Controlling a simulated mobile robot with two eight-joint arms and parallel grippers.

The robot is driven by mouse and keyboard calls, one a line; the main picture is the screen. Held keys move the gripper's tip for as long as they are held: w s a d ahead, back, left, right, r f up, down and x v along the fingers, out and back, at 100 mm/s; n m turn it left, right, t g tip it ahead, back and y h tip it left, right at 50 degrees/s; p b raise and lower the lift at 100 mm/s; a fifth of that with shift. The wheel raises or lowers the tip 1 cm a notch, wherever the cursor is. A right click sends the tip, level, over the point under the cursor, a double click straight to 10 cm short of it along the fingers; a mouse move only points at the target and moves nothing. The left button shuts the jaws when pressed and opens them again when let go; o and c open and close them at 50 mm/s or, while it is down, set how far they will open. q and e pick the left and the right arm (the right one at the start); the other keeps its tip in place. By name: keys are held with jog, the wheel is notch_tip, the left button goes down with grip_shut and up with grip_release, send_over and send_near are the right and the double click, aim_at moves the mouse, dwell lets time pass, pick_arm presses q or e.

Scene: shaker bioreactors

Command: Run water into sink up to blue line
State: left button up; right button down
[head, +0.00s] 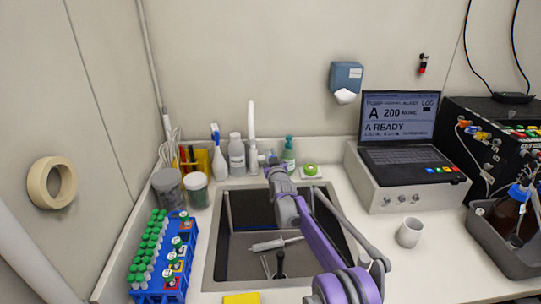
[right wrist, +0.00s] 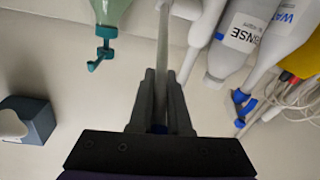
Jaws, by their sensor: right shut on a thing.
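The sink (head: 214,240) is set in the counter, with dark inner walls. I cannot make out a blue line or a water level in it. The white tap (head: 251,120) stands upright behind the sink. My right gripper (head: 272,160) is beside the tap's base, its arm reaching across the sink. In the right wrist view its fingers (right wrist: 161,85) are closed around a thin grey rod (right wrist: 163,40), which looks like the tap's lever. The arm hides part of the sink. My left gripper is not in view.
A pipette-like tool (head: 275,244) lies in the sink. Bottles, including a white one (head: 237,157) and a green one (head: 288,155), stand close around the tap. A blue tube rack (head: 165,260) is left, a mug (head: 409,232) and laptop (head: 400,125) right.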

dwell(0.8)
jog(key=shift+s+f, duration=0.1)
jog(key=shift+f, duration=0.05)
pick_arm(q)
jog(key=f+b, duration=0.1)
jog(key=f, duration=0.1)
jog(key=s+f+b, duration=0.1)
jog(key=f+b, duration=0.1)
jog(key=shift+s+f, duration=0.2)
pick_arm(e)
notch_tip(320, 180, down, 6)
jog(key=s+t+y, duration=0.1)
jog(key=s+t, duration=0.1)
jog(key=t, duration=0.3)
jog(key=shift+s+r+n, duration=0.25)
jog(key=shift+s+n, duration=0.05)
jog(key=shift+n, duration=0.1)
